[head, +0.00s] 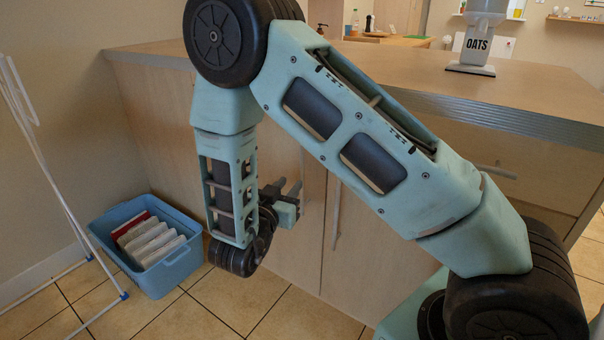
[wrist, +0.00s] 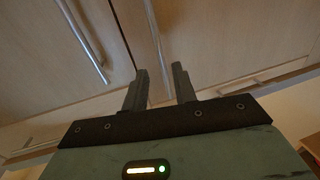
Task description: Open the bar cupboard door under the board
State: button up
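The bar cupboard has pale wood doors (head: 365,235) under the board of the counter. A slim vertical metal handle (head: 337,213) stands on the right-hand door, just right of the door seam. My gripper (head: 290,188) is in front of the cupboard front, left of that handle. In the wrist view my gripper (wrist: 160,85) shows two dark fingers apart with nothing clearly held. A metal handle (wrist: 84,40) lies to their left. The doors look shut.
A wood counter top (head: 400,75) with a metal edge overhangs the doors. An "OATS" dispenser (head: 476,45) stands on it. A blue tub (head: 165,270) with packs is on the tiled floor at left, beside a white rack (head: 50,150). Tiles in front are mostly clear.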

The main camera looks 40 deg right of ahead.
aim_at(301, 170)
jog(key=b+x, duration=0.1)
jog(key=x, duration=0.8)
grip_shut()
